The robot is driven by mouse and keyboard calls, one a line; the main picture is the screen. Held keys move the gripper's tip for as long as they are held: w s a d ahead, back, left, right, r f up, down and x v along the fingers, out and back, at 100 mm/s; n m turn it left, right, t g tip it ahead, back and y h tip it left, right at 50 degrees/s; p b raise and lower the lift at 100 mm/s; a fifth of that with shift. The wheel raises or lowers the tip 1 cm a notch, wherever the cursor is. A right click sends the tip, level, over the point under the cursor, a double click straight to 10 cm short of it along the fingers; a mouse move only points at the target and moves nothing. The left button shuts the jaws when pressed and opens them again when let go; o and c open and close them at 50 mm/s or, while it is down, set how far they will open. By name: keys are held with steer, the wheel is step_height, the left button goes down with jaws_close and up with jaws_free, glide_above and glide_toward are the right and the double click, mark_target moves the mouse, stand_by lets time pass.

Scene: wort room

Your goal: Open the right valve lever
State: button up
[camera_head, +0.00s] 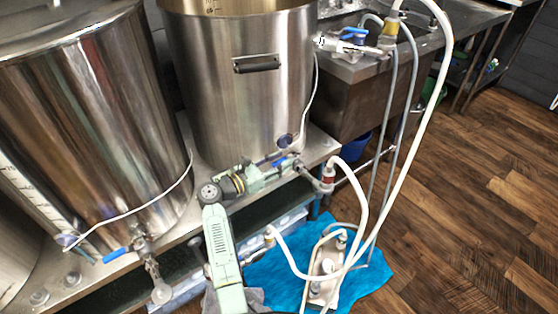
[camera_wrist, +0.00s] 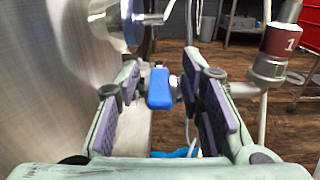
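The right valve has a blue lever (camera_head: 280,162) near the foot of the middle steel kettle (camera_head: 250,95). In the wrist view the blue lever (camera_wrist: 159,90) lies between my fingers, with a visible gap on either side. My gripper (camera_head: 272,174) is open at the valve, and its purple-padded fingers (camera_wrist: 160,78) straddle the lever without visibly touching it. In the head view my gripper partly hides the valve body. Another valve with a blue lever (camera_head: 116,255) is on the large left kettle (camera_head: 95,130).
A hose fitting with a red band (camera_head: 328,176) stands right of the valve; it shows close on the right in the wrist view (camera_wrist: 280,42). White hoses run to a pump (camera_head: 325,270) on a blue cloth (camera_head: 270,280). A sink (camera_head: 365,85) stands behind. Wooden floor at right is clear.

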steer(key=shift+c, duration=0.4)
jaws_close()
stand_by(0.4)
